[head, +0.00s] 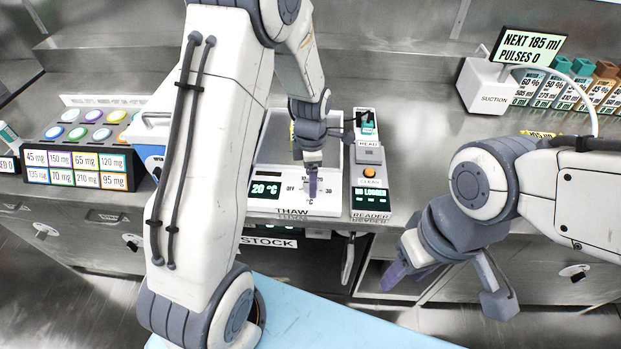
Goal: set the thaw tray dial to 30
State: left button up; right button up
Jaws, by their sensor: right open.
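The thaw tray (268,150) stands on the steel counter, its display (266,189) reading 20 °C. Its front panel carries a dial scale with OFF at the left and 30 at the right. My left gripper (312,190) points down at the dial's place, its purple fingers right in front of the scale. The fingers cover the dial, so its pointer and any grip on it are hidden. My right gripper (400,273) is open and empty, low in front of the counter, well right of the tray.
A reader (370,170) stands close against the tray's right side. A rack with coloured round caps and mg labels (77,168) is at the left. A suction unit (487,85) and labelled bottles are at the back right. Bare counter lies between reader and suction unit.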

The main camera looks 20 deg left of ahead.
pick_arm(q)
jog(key=shift+f, duration=0.4)
grip_shut()
